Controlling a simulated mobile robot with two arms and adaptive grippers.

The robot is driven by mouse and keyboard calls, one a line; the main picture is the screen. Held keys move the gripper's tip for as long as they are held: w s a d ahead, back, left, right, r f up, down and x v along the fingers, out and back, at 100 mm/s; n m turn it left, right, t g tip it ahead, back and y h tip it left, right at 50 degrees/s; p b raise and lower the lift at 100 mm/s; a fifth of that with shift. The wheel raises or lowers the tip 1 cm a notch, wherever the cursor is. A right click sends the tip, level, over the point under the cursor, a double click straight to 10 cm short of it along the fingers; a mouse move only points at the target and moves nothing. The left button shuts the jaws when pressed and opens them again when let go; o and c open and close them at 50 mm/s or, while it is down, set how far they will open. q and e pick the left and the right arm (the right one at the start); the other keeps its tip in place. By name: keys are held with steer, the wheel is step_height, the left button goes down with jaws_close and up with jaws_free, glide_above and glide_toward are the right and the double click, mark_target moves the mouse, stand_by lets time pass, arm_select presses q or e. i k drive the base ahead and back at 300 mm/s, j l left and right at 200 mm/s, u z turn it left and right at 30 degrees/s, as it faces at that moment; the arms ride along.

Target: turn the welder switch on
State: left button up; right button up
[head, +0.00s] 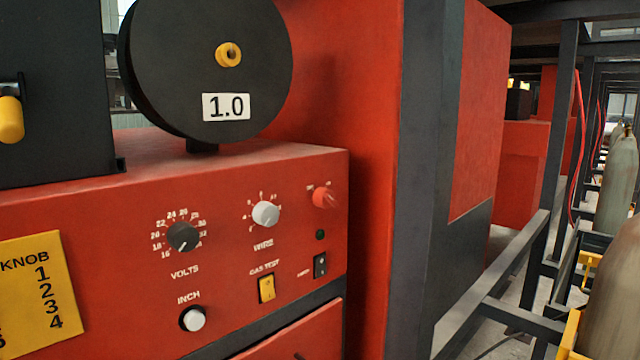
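A red welder (110,225) fills the left and middle of the head view, its front panel facing me at an angle. A small black rocker switch (320,265) sits at the panel's lower right, with a small label on its left too blurred to read well. A dark green indicator light (320,235) is just above it and looks unlit. A yellow rocker switch (267,288) marked GAS TEST is to its left. I cannot tell which way the black switch is tipped. Neither of my grippers is in view.
The panel also carries a black VOLTS knob (183,237), a white WIRE knob (265,214), a red knob (325,197) and a white INCH button (193,319). A black wire spool (205,70) stands on top. A dark post (425,180) and gas cylinders (615,275) are to the right.

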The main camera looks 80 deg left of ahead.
mark_target(323, 197)
steer(key=u, duration=1.5)
steer(key=k+l+u, duration=0.1)
steer(key=u, duration=1.85)
steer(key=k+j, duration=0.05)
steer(key=j, duration=0.05)
